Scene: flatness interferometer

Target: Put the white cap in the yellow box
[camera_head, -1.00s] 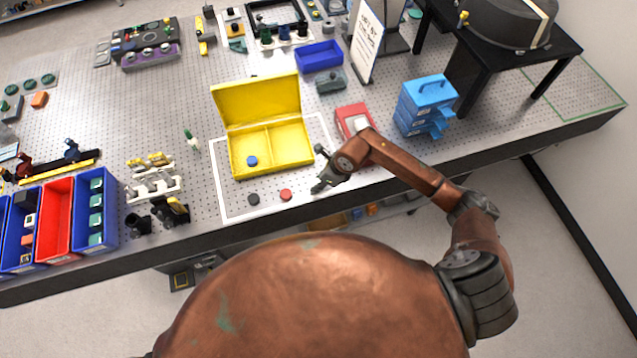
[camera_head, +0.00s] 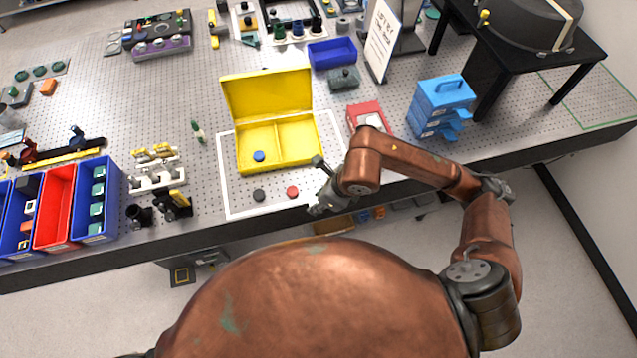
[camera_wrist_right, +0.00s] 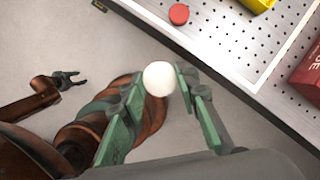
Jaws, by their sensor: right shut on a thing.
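The white cap (camera_wrist_right: 159,78) is held between the fingertips of my right gripper (camera_wrist_right: 159,80), past the table's edge with floor behind it in the wrist view. In the head view my right gripper (camera_head: 318,208) is at the table's front edge, to the right of the red cap, and the white cap cannot be made out. The yellow box (camera_head: 290,160) stands with its lid raised, up and left of that gripper. It has two compartments, and a blue cap (camera_head: 259,156) lies in the left one. My left gripper (camera_wrist_right: 70,79) shows in the wrist view, open and empty.
A black cap (camera_head: 259,195) and a red cap (camera_head: 292,192) lie in front of the box, inside a white outline. A red case (camera_head: 355,112) and a blue drawer unit (camera_head: 443,95) stand to the right. Blue and red bins (camera_head: 55,215) are at the left.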

